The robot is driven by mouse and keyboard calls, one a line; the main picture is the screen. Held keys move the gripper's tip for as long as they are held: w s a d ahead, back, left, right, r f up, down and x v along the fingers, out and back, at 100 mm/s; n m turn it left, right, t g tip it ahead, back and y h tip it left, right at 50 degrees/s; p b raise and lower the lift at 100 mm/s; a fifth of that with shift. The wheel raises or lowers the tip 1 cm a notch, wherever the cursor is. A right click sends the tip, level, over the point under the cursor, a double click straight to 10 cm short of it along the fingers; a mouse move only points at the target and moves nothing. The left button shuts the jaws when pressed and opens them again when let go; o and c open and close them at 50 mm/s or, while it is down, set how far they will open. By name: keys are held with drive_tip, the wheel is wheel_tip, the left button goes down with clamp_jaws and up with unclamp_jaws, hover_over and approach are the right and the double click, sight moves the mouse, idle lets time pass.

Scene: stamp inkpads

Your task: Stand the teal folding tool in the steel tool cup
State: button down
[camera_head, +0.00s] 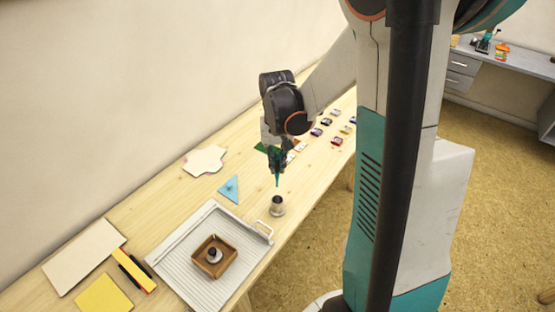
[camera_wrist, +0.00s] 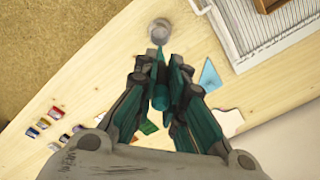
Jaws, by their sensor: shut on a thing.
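My gripper (camera_head: 277,160) is shut on the teal folding tool (camera_head: 277,181), which hangs point down below the fingers. In the wrist view my gripper (camera_wrist: 163,85) has its fingers on both sides of the teal tool (camera_wrist: 160,97), whose tip points toward the cup. The steel tool cup (camera_head: 277,208) stands upright on the table near its front edge. It also shows in the wrist view (camera_wrist: 159,30). In the head view the tool's tip is above the cup's mouth with a small gap. The cup's inside is mostly hidden.
A ribbed grey tray (camera_head: 180,263) holds a wooden box (camera_head: 231,270) left of the cup. A light blue triangle (camera_head: 229,189) lies behind. Several small inkpads (camera_head: 327,122) lie to the right. The wooden table (camera_head: 160,201) is bare around the cup.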

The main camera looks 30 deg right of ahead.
sight(277, 181)
drive_tip(key=shift+f+b, duration=4.55)
drive_tip(key=shift+f, duration=1)
drive_tip(key=c, duration=1.6)
unclamp_jaws()
drive_tip(key=shift+r, duration=0.1)
wheel_tip(277, 181, up, 12)
drive_tip(key=shift+f, duration=0.1)
